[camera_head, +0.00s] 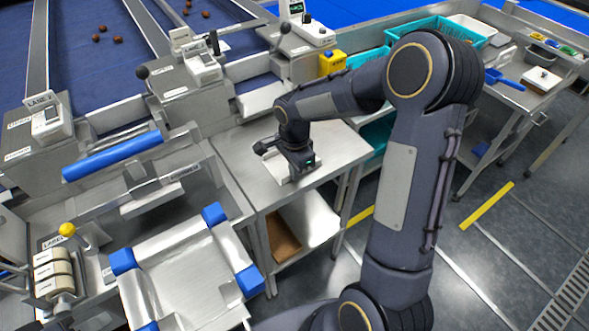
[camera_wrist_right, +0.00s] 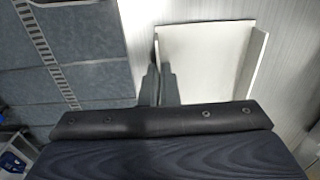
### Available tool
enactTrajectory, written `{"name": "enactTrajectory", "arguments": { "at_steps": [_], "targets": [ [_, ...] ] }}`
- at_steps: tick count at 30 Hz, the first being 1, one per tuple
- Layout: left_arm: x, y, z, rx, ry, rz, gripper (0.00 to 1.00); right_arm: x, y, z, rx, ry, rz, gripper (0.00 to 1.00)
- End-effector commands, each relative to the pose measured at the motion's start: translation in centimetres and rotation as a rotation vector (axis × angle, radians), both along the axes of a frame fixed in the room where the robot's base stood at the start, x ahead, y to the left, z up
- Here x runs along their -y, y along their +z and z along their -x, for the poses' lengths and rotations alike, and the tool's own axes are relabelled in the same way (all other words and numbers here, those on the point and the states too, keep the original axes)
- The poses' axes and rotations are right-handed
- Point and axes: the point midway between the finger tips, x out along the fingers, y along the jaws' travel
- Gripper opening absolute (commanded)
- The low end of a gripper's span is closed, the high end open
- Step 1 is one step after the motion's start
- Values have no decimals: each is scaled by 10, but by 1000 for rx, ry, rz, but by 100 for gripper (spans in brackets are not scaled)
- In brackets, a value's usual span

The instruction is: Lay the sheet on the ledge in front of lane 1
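A white sheet-like piece with raised side edges (camera_wrist_right: 208,60) lies on the steel table (camera_head: 232,143) in the middle of the head view. My right gripper (camera_head: 295,180) points down at it, and the gripper body hides much of it there. In the right wrist view the fingers (camera_wrist_right: 158,86) are close together at the piece's left raised edge and appear shut on it. Which lane is number 1 cannot be read. My left gripper is not in view.
A blue roller (camera_head: 112,156) lies across the left lane front. A blue-cornered steel frame (camera_head: 182,243) stands at the lower left. A yellow block (camera_head: 331,64) and teal crate (camera_head: 440,32) are behind the table. A label-roll holder (camera_head: 52,270) stands at far left.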

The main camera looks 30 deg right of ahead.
Motion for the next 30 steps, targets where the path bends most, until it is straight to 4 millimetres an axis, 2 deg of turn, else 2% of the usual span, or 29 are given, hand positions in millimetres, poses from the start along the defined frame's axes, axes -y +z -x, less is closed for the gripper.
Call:
{"name": "enactTrajectory", "arguments": {
  "at_steps": [7, 12, 20, 23, 25, 30],
  "targets": [
    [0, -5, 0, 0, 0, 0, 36, 0, -5, 0, 0, 0, 0, 0],
    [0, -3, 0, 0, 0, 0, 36, 0, -3, 0, 0, 0, 0, 23],
    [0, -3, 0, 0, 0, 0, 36, 0, -2, 0, 0, 0, 0, 23],
    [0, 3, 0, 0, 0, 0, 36, 0, 4, 0, 0, -1, 0, 23],
    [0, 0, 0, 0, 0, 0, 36, 0, 10, -1, 3, -1, 1, 23],
    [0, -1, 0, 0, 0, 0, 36, 0, 44, -1, 7, -1, 0, 23]
  ]
}}
